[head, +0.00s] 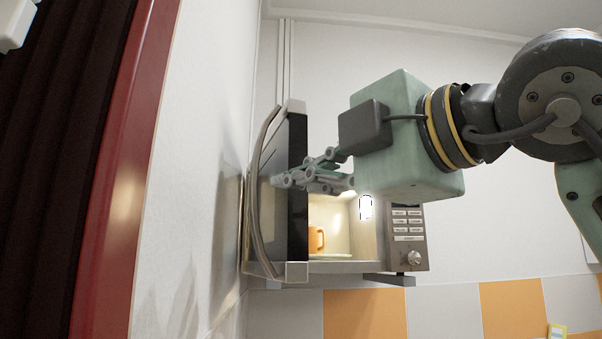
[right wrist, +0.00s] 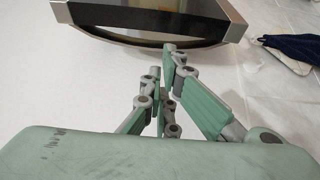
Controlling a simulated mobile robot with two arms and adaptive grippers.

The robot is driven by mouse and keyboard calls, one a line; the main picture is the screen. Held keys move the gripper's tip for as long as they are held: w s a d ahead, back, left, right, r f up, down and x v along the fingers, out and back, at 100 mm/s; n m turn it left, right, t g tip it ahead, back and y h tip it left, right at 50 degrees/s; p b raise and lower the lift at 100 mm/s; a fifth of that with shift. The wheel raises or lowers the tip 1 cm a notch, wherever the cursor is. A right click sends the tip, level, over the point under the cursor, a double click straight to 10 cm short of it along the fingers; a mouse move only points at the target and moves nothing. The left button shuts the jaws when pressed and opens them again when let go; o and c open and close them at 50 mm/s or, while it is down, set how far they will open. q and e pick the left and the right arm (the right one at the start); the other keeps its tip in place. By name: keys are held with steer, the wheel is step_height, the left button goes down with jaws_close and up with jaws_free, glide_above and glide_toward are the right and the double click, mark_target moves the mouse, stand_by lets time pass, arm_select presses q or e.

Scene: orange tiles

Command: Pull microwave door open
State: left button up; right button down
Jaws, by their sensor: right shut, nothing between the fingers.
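The microwave (head: 345,266) is mounted on the wall, its lit inside showing. Its door (head: 297,215) stands wide open, swung out to the left close to the white wall. The curved handle (head: 256,205) is on the door's left face. My right gripper (head: 285,181) is shut and empty, overlapping the door's edge in the head view. In the right wrist view, the fingers (right wrist: 163,75) point towards the door (right wrist: 150,20) and its curved handle (right wrist: 130,41); whether they touch it I cannot tell.
An orange mug (head: 316,240) stands inside the microwave. The control panel (head: 408,235) is on its right. A white wall (head: 200,130) and a red frame (head: 125,170) are at the left. A dark blue cloth (right wrist: 292,50) shows in the right wrist view.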

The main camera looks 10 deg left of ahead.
mark_target(255, 205)
steer(key=p+x, duration=0.2)
steer(key=x, duration=0.5)
steer(key=shift+a, duration=0.15)
steer(key=shift+w+a+f+p, duration=0.1)
steer(key=shift+w+a+p, duration=0.2)
steer(key=shift+w+p, duration=0.05)
steer(key=shift+d, duration=0.1)
